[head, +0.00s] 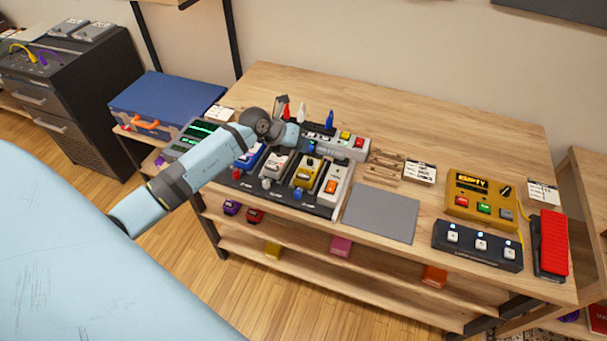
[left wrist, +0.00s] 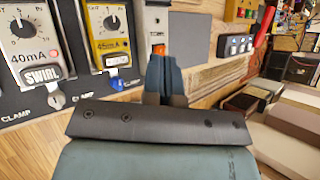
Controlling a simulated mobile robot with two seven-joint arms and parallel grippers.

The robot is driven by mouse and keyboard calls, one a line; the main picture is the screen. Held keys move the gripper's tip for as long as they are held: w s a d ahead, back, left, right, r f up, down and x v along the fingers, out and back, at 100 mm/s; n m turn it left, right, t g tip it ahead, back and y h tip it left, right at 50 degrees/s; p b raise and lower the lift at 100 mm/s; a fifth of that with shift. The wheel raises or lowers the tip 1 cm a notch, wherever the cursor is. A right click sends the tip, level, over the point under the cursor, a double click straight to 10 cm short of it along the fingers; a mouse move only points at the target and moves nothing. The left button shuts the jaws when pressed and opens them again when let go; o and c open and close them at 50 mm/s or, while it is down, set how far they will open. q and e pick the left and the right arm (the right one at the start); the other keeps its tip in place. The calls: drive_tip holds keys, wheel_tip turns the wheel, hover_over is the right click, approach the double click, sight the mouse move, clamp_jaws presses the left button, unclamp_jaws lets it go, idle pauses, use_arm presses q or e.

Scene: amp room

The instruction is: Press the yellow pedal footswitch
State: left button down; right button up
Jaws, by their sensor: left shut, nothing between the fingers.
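The yellow pedal (head: 307,174) sits on the dark pedalboard (head: 268,187) on the wooden bench, between a grey pedal and a pale unit with an orange switch. It also shows in the left wrist view (left wrist: 107,45), with a black knob and a 45mA label. I cannot make out its footswitch clearly. My left gripper (head: 306,146) is above the back part of the pedalboard. In the left wrist view its closed, empty fingers (left wrist: 163,70) appear right of the yellow pedal, in front of the orange switch; contact cannot be told. My right gripper is not in view.
A grey pedal (head: 276,165) and a blue pedal (head: 250,157) stand left of the yellow one. The pale unit (head: 339,182) is close on its right. A bare grey mat (head: 381,213) lies further right, before a yellow box (head: 480,198) and a red pedal (head: 554,243).

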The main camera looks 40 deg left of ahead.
use_arm(q)
drive_tip(key=b, duration=0.6)
hover_over(302, 175)
wheel_tip(302, 175, down, 6)
drive_tip(key=shift+f, duration=1.3)
drive_tip(key=shift+f+b, duration=0.1)
drive_tip(key=shift+b, duration=0.2)
drive_tip(key=shift+f, duration=0.35)
